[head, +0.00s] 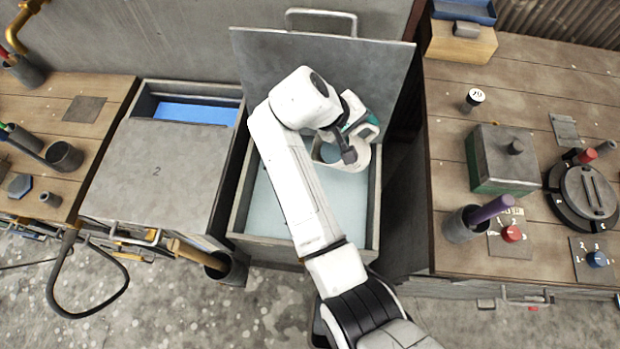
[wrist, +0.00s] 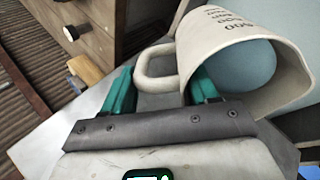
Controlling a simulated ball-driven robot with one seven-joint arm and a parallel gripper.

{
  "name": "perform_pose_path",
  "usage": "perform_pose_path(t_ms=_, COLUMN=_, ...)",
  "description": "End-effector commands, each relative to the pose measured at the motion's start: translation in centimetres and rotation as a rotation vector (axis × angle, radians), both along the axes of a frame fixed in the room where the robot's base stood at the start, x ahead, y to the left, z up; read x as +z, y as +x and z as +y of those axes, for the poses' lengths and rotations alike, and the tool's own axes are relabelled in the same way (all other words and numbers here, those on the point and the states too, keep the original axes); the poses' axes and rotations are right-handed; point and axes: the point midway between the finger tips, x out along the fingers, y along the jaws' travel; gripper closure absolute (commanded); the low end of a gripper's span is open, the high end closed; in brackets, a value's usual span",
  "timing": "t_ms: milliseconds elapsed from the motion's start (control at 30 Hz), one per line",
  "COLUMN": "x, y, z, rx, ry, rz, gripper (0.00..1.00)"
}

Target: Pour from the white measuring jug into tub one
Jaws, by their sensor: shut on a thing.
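The white measuring jug (head: 359,168) is over the right part of the open tub in the head view. It is large in the wrist view (wrist: 215,50), with dark markings on its side and blue liquid (wrist: 238,66) inside. My gripper (wrist: 160,88) is shut on the jug at its handle (wrist: 156,68); it also shows in the head view (head: 358,122), partly hidden by my arm. The open tub (head: 374,220) holds pale blue liquid, and its lid (head: 330,65) stands raised behind it. I see no number on it. I cannot tell the jug's exact tilt.
The right bench (head: 470,250) carries a green-based box (head: 497,160), a cup (head: 463,226) and knobs. The left bench (head: 100,85) holds tools.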

Motion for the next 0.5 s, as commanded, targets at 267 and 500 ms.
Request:
perform_pose_path(t_ms=267, x=0.24, y=-0.03, z=0.17, rx=0.0, ry=-0.033, rz=-0.023, gripper=1.0)
perform_pose_path(t_ms=500, x=0.15, y=-0.09, z=0.22, rx=0.0, ry=-0.044, rz=-0.028, gripper=1.0)
